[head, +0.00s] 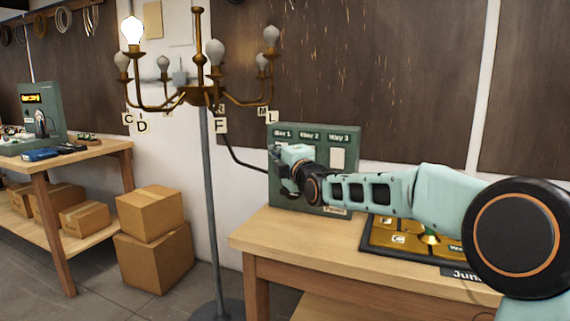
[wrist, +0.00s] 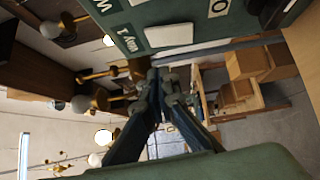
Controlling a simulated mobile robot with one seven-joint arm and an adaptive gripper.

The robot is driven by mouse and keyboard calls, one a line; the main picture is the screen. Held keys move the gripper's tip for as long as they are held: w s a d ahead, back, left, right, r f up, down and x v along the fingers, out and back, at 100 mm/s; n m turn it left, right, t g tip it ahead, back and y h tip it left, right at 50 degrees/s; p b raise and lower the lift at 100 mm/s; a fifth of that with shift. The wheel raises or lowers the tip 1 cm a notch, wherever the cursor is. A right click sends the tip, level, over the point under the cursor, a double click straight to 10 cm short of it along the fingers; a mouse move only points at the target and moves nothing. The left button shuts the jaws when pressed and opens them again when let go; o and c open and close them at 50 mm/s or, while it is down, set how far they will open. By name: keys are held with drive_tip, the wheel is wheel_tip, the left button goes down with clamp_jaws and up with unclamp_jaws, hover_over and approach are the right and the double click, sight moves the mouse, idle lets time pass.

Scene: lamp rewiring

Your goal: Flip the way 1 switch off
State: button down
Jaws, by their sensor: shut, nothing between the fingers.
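The green switch panel (head: 350,200) stands upright at the back of the wooden bench, with labels Way 1, Way 2 and Way 3 along its top. In the wrist view the Way 1 label (wrist: 130,38) is beside a white plate (wrist: 168,35) on the panel (wrist: 200,35). My gripper (head: 284,182) is in front of the panel's left side, hiding much of the Way 1 column. In the wrist view my gripper (wrist: 163,78) is shut and empty, its fingertips close to the panel's edge. I cannot tell whether they touch it. The switch's position is unclear.
A brass chandelier (head: 198,95) on a grey stand is left of the panel, one bulb (head: 132,30) lit. A dark tray (head: 375,240) with gold compartments lies on the bench (head: 270,240) below my arm. Cardboard boxes (head: 152,250) are on the floor at left.

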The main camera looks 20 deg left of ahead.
drive_tip(key=p+v, duration=0.1)
drive_tip(key=v, duration=0.9)
drive_tip(key=shift+r, duration=0.55)
